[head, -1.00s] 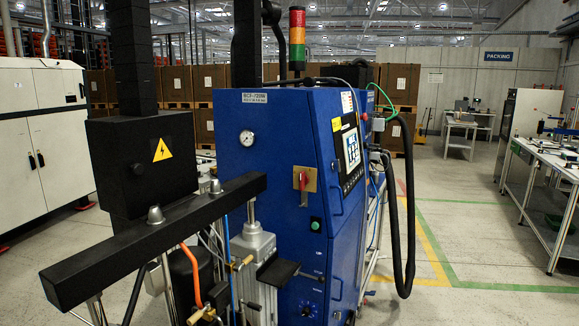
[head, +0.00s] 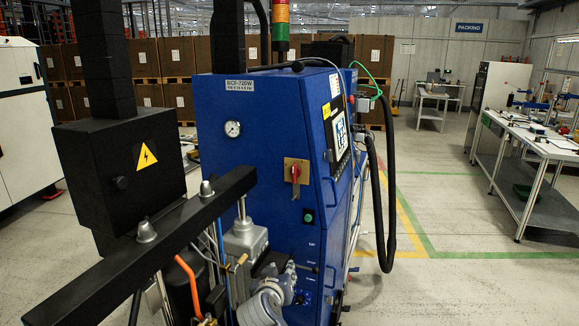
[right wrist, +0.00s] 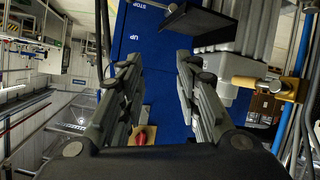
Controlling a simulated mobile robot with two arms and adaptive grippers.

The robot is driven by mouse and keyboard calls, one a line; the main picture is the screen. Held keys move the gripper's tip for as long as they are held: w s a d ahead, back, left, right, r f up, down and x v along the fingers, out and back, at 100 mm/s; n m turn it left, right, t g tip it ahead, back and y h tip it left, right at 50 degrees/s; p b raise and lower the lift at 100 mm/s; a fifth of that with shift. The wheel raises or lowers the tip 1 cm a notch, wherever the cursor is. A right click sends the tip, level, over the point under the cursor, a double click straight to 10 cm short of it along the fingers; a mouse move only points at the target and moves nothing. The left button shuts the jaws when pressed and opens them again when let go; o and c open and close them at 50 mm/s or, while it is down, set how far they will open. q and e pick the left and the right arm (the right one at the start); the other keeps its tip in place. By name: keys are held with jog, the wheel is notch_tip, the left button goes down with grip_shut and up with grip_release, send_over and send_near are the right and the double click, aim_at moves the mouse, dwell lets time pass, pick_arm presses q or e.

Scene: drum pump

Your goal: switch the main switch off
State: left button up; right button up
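The main switch (head: 295,173) is a red handle on a yellowish plate on the front of the blue cabinet (head: 245,108). Its handle looks roughly upright in the head view. My right gripper (head: 284,277) is below the switch, low in front of the cabinet, and apart from it. In the right wrist view the fingers (right wrist: 157,62) are spread with nothing between the tips. The red and yellow switch (right wrist: 143,134) shows there near the gripper's base, partly hidden by a finger and the palm. My left gripper is not in view.
A black beam (head: 150,245) and a black box with a warning sign (head: 120,170) stand left of the cabinet. A green button (head: 308,216) is below the switch. Thick black hoses (head: 385,215) hang at the right. Open floor and a workbench (head: 545,150) lie farther right.

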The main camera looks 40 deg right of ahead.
jog(key=w+d+r+m+h, duration=0.2)
jog(key=w+d+r, duration=0.1)
jog(key=r, duration=0.4)
jog(key=w+d+r+m+h, duration=0.2)
jog(key=w+r, duration=0.2)
jog(key=r, duration=0.2)
jog(key=m+h, duration=0.1)
jog(key=h, duration=0.1)
send_near(293, 167)
jog(key=p+x, duration=0.1)
jog(key=x, duration=0.2)
jog(key=p+x, duration=0.2)
jog(key=x, duration=0.2)
jog(key=shift+d+r, duration=0.2)
jog(key=shift+r, duration=0.05)
jog(key=shift+p+x, duration=0.45)
jog(key=shift+x, duration=0.6)
jog(key=shift+f, duration=0.2)
grip_shut()
